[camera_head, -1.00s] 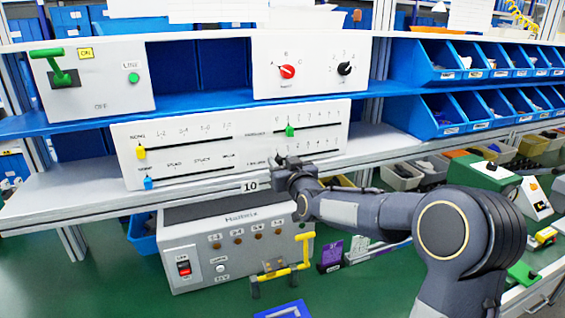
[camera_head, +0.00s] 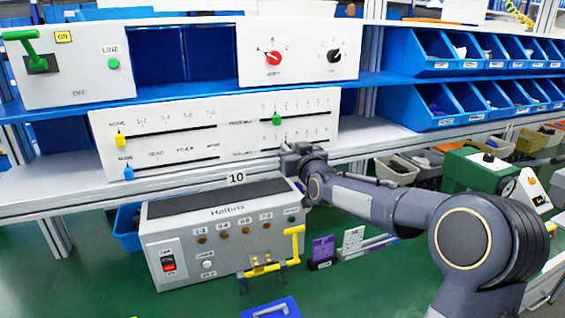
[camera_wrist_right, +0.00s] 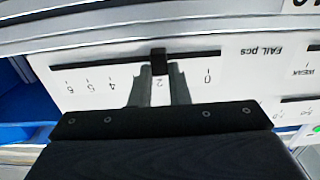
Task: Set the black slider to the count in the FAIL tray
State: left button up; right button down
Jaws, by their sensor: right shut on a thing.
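The black slider (camera_wrist_right: 158,60) sits in the slot of the "FAIL pcs" scale (camera_wrist_right: 120,62), which appears upside down in the right wrist view. It stands at about the 2 mark. My right gripper (camera_wrist_right: 160,70) is shut on the black slider, one finger on each side of it. In the head view my right gripper (camera_head: 292,152) is at the lower right of the white slider panel (camera_head: 225,145) and hides the black slider. I cannot make out which tray is the FAIL tray or its contents. My left gripper is not in view.
The same panel carries green (camera_head: 277,119), yellow (camera_head: 120,140) and blue (camera_head: 129,172) sliders. A grey box (camera_head: 225,235) with a yellow handle stands below. Blue bins (camera_head: 440,60) fill the right shelves. Grey bins (camera_head: 397,170) and a green machine (camera_head: 480,178) stand at right.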

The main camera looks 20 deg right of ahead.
jog(key=shift+d, duration=0.25)
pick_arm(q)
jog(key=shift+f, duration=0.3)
pick_arm(e)
jog(key=shift+a, duration=0.1)
jog(key=c, duration=1.4)
grip_release()
jog(key=shift+o, duration=0.2)
